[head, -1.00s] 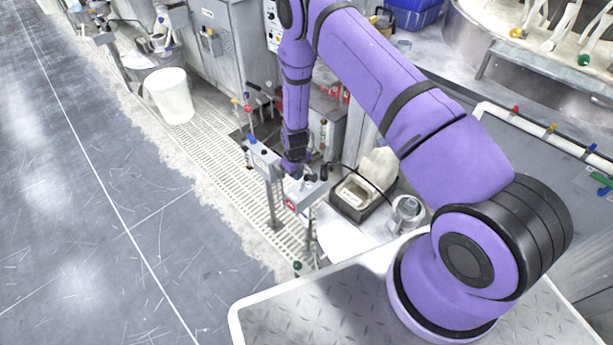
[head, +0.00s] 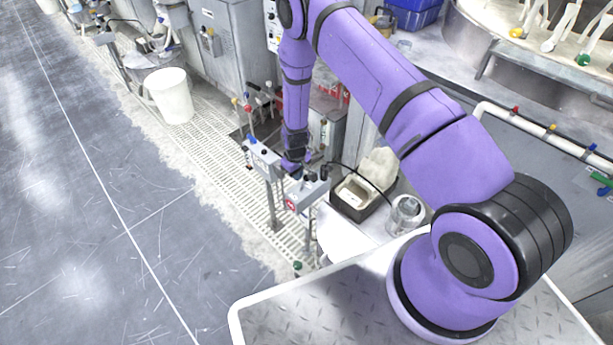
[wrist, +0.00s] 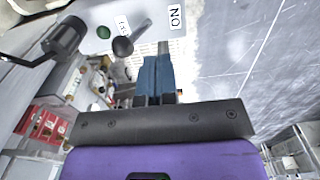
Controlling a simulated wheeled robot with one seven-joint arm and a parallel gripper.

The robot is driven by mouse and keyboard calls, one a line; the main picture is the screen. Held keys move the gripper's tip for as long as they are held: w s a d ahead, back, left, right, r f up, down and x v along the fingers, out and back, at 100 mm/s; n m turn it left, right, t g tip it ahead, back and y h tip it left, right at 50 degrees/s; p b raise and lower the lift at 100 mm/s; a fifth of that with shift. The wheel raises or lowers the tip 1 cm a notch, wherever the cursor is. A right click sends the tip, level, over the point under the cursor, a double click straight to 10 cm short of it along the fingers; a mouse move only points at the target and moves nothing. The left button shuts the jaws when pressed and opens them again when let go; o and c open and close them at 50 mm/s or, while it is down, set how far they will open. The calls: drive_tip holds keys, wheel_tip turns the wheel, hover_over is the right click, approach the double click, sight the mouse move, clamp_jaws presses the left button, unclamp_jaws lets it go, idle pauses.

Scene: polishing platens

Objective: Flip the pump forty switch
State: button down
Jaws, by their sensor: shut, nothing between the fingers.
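A pale grey switch box (head: 308,190) stands on a post beside the grated walkway. In the wrist view, its face (wrist: 180,14) fills the top and carries a black toggle lever with a rounded end (wrist: 124,46). A green button or lamp (wrist: 103,32) and a small label (wrist: 122,23) lie near the lever. A larger label (wrist: 174,17) is turned on its side. My gripper (wrist: 158,62) has blue fingers shut together, empty, just beside the lever; I cannot tell if they touch it. In the head view, the fingertips are mostly hidden by my wrist.
A second grey switch box (head: 262,158) stands just left of my wrist. A black knob (wrist: 65,38) with a cable sits on the near box. A dark tray (head: 358,197) and a metal canister (head: 405,214) are to the right. A white bucket (head: 169,96) stands farther back.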

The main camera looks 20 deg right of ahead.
drive_tip(key=shift+f, duration=2.5)
idle(2.1)
wheel_tip(320, 180, up, 7)
idle(1.2)
